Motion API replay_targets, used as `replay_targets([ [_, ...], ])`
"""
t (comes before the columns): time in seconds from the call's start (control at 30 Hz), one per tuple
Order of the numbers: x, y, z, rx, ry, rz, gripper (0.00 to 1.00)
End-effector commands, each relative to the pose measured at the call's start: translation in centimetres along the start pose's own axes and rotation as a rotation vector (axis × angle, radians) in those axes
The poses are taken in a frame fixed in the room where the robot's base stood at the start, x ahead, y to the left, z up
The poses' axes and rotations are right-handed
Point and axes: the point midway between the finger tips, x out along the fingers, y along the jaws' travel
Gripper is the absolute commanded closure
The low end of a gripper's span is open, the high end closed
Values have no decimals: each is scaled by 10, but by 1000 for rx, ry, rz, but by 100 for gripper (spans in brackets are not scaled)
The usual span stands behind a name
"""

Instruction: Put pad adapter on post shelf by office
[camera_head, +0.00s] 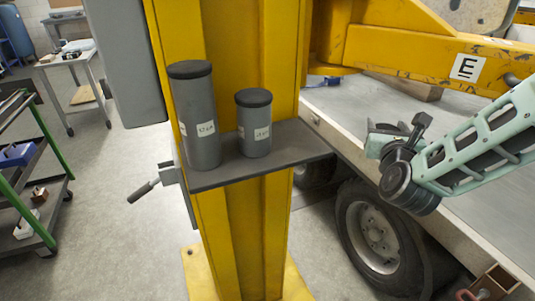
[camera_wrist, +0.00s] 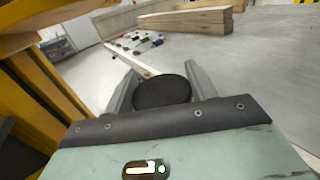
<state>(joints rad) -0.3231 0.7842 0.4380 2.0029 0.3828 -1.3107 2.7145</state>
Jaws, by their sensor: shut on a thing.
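The post shelf (camera_head: 296,146) is a dark plate fixed to a yellow post. Two grey cylindrical adapters with black tops and white labels stand upright on it: a taller one (camera_head: 202,145) at the left and a shorter one (camera_head: 254,140) at its right. My gripper (camera_wrist: 160,84) is shut on a round black-topped thing (camera_wrist: 161,92), seen end-on between the two fingers, which looks like a pad adapter. Its sides are mostly hidden. In the head view my arm comes in from the right, with its end right of the shelf and apart from it, over the trailer bed.
The yellow post (camera_head: 235,225) carries a grey box and a crank handle (camera_head: 145,190). The trailer bed (camera_head: 465,210) and a wheel (camera_head: 375,235) are at the right. A green-framed cart (camera_head: 45,160) stands at the left. The shelf's right end is bare. Timber (camera_wrist: 190,20) lies on the bed.

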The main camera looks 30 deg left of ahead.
Motion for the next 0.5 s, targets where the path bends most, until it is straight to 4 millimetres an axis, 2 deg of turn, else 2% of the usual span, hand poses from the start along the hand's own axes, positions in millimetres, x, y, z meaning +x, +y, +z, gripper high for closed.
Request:
replay_targets([
  [0.03,-6,28,22,2,-15,16,83],
  [0.2,-36,96,84,5,-13,44,83],
  [0.33,-66,137,123,6,-9,72,83],
  [0.5,-96,168,157,2,-4,106,83],
])
